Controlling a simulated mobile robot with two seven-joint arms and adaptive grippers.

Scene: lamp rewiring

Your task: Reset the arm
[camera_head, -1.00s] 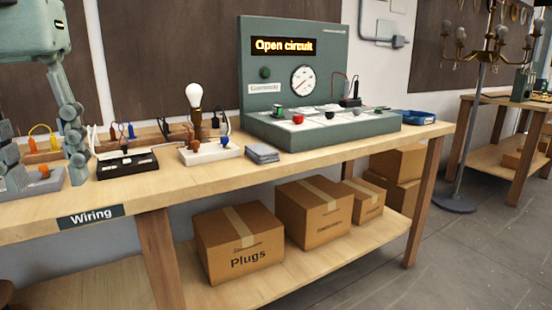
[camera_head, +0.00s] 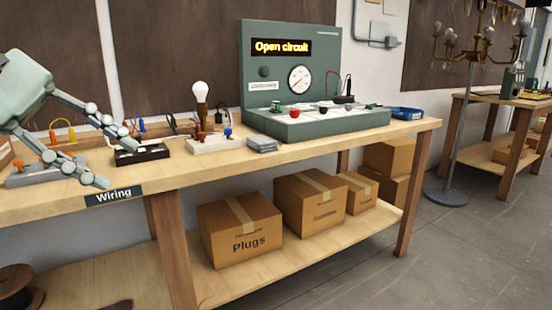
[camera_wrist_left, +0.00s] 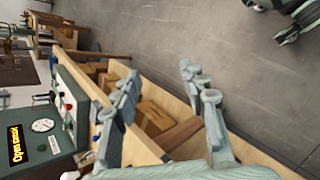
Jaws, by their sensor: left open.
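My left gripper (camera_head: 118,161) reaches in from the left in the head view, over the front of the wiring bench (camera_head: 330,150). Its two fingers are spread wide, with nothing between them. One fingertip is close to the black block (camera_head: 142,153), the other near the Wiring label (camera_head: 114,195); contact cannot be told. In the left wrist view the open fingers (camera_wrist_left: 160,73) point away, with bench and floor behind.
The tester (camera_head: 300,75) reads "Open circuit". A bulb (camera_head: 201,92) stands upright behind a white block (camera_head: 215,145). A grey stack (camera_head: 262,143) and a blue tray (camera_head: 407,113) sit on the bench.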

